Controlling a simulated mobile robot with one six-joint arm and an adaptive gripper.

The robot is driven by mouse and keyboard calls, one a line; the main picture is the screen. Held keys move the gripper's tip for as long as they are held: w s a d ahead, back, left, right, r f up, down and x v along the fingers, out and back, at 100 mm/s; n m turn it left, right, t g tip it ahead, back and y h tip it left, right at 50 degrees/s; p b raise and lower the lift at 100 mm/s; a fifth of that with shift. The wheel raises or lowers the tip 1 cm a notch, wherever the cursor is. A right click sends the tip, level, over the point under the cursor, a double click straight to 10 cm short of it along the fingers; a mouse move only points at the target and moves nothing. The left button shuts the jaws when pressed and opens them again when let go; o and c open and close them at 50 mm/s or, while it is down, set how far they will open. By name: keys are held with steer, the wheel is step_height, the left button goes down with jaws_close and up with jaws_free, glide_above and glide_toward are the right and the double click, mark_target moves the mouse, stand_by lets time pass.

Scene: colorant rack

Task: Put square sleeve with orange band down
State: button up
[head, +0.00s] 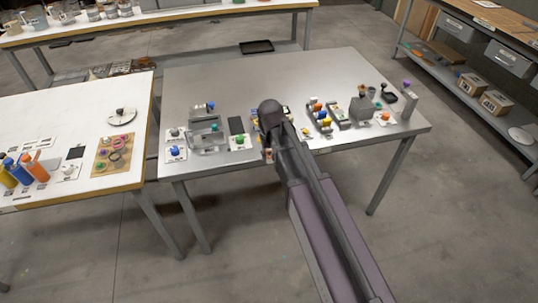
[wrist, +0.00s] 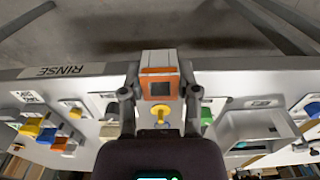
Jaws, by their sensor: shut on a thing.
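The square sleeve with orange band (wrist: 160,86) is pale with an orange band around a dark square opening. My gripper (wrist: 160,98) is shut on it, one finger on each side. In the wrist view the sleeve overlaps the table's front edge; its height above the table is unclear. In the head view my gripper (head: 270,143) is over the front middle of the grey metal table (head: 255,70), and my arm hides most of the sleeve.
A yellow knobbed piece (wrist: 160,114) shows just behind the sleeve. A grey holder (head: 205,138) and a green piece (head: 239,141) stand left of my arm. Several coloured pieces and a tall grey block (head: 409,103) stand right. The table's back is clear.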

steer(key=shift+r, duration=0.1)
step_height(320, 180, up, 20)
steer(key=p, duration=2)
steer(key=shift+r, duration=0.15)
steer(key=shift+s, duration=0.1)
